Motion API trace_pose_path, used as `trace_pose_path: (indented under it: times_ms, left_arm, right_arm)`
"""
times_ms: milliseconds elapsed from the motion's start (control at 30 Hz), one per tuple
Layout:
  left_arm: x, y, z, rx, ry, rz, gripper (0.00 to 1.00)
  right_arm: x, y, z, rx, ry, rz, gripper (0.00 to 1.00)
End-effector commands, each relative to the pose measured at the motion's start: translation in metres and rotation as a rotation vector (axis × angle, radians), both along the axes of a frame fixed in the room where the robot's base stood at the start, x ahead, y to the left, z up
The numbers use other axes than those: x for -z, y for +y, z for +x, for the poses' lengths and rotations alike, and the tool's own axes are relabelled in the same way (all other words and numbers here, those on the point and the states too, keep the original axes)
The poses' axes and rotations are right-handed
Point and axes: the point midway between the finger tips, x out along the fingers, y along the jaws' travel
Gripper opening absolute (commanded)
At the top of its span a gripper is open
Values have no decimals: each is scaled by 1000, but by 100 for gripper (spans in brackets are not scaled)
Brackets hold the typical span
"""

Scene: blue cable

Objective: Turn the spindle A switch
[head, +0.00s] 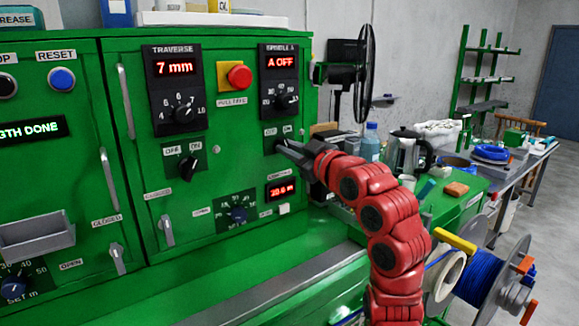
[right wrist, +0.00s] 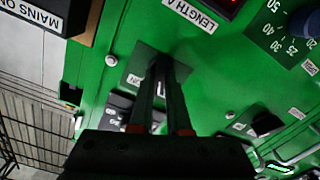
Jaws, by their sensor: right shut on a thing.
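The green cabinet front carries the spindle A panel (head: 280,62), a black panel whose red display reads "A OFF", with a knob below it. Under that panel is the spindle A switch plate (head: 270,141), with small OFF and ON labels above it. My right gripper (head: 281,146) reaches this plate from the right, its fingertips at the switch. In the right wrist view the gripper (right wrist: 161,66) has its two fingers close together over the grey switch plate (right wrist: 145,61), shut on the switch handle. The fingers hide most of the handle, so its angle is unclear. My left gripper is not in view.
Left of the switch are the traverse panel (head: 172,88) reading "7 mm", another OFF/ON switch (head: 187,168) and a red stop button (head: 239,76). The length display (head: 282,191) is just below. A kettle (head: 404,150) and a blue cable reel (head: 485,278) stand right.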

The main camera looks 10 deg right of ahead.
Motion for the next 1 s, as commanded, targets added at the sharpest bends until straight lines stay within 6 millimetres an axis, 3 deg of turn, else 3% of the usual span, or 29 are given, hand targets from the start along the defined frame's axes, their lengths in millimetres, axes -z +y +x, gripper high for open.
trace_pose_path:
  times_ms: [33, 233, 833, 867, 1000]
  left_arm:
    - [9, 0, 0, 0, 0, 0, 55]
    - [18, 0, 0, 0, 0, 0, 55]
    - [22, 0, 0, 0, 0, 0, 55]
    - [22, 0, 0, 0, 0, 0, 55]
    - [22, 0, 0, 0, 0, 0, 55]
  right_arm:
    - [5, 1, 0, -1, -8, -24, 0]
    - [3, 1, 0, -1, -38, -97, 0]
    - [1, 1, 0, -1, -52, -136, 0]
    - [1, 1, 0, -1, -52, -136, 17]
    - [1, 1, 0, -1, -52, -136, 42]
